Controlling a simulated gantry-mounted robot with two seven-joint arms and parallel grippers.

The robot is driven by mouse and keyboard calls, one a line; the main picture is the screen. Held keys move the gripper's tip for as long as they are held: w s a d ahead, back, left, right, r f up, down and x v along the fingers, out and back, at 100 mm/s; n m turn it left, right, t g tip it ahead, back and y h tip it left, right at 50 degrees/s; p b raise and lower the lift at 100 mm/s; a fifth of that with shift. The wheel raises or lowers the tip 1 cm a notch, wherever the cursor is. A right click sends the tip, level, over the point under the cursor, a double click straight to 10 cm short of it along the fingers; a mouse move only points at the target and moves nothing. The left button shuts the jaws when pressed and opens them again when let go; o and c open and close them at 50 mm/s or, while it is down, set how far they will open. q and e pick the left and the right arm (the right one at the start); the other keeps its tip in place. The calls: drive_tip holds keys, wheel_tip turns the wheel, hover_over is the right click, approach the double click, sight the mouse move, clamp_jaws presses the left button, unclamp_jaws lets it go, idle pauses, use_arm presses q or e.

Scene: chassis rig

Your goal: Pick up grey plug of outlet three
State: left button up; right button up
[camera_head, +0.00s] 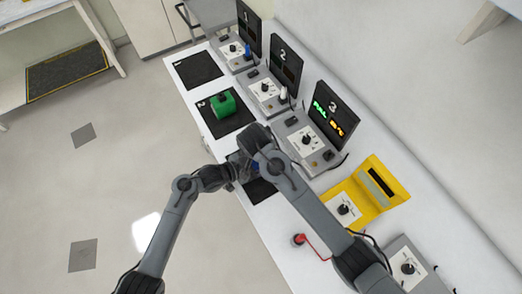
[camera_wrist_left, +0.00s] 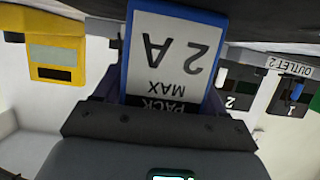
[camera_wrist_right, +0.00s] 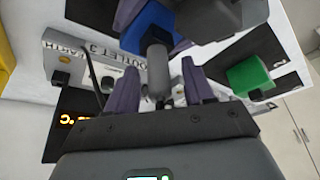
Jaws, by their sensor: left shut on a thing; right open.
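A blue pack with a white label (camera_wrist_left: 172,55) reading "PACK MAX 2A" is held between the fingers of my left gripper (camera_wrist_left: 160,100). The blue pack also shows in the right wrist view (camera_wrist_right: 147,22). A grey plug (camera_wrist_right: 157,72) sticks out of the blue pack toward my right gripper (camera_wrist_right: 160,82). My right gripper is open, with one finger on each side of the plug; contact is not visible. The outlet three unit (camera_wrist_right: 88,48) stands beside it. In the head view, my arms mostly hide the pack and plug.
Outlet three's screen (camera_head: 333,117) shows green and orange text. A green pack (camera_head: 222,105) sits on the black mat of outlet two. A yellow unit (camera_head: 383,180) and a red item with a cable (camera_head: 298,240) are on the right part of the white bench.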

clamp_jaws()
wheel_tip(320, 180, up, 15)
idle(1.4)
idle(0.5)
use_arm(q)
drive_tip(key=o, duration=1.5)
drive_tip(key=shift+c, duration=0.2)
drive_tip(key=shift+a, duration=0.1)
